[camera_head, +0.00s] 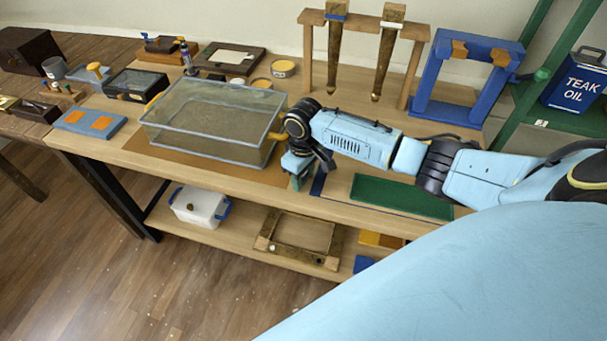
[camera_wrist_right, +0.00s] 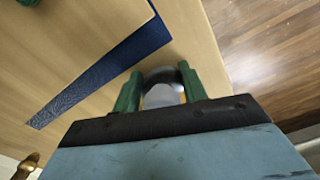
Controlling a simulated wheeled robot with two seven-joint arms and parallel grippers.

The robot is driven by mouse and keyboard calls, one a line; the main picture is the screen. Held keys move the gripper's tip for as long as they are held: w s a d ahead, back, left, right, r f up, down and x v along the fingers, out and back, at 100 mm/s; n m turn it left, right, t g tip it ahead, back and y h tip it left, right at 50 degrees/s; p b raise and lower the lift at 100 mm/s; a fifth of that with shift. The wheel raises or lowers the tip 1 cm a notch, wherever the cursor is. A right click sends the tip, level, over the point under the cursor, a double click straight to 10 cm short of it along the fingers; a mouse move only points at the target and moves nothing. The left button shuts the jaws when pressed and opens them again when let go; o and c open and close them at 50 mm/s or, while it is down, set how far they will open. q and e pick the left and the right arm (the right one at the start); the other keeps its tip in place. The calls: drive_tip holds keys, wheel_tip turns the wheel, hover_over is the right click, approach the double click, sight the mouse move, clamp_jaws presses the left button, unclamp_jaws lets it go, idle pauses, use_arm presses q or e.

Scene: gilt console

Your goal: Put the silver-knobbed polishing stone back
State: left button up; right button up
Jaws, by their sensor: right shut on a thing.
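My right gripper (camera_head: 297,181) is low over the front part of the workbench, just right of the clear bin. In the right wrist view its green fingers (camera_wrist_right: 161,92) are shut on a small rounded piece, the polishing stone (camera_wrist_right: 162,95), which shows a silvery-white face, a dark band and a bit of yellow. Most of the stone is hidden by the gripper, and in the head view I cannot make it out. Whether it touches the bench I cannot tell. My left gripper is not in view.
The clear bin (camera_head: 190,141) stands on a brown mat left of the gripper. A dark blue strip (camera_wrist_right: 100,75) and a green mat (camera_head: 400,197) lie on the bench to the right. A blue frame (camera_head: 428,75) and a wooden rack (camera_head: 306,55) stand behind. The bench's front edge is close.

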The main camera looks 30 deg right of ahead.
drive_tip(key=o, duration=1)
drive_tip(key=shift+r, duration=0.1)
wheel_tip(320, 180, up, 12)
drive_tip(key=shift+r+p, duration=0.1)
drive_tip(key=shift+p, duration=0.8)
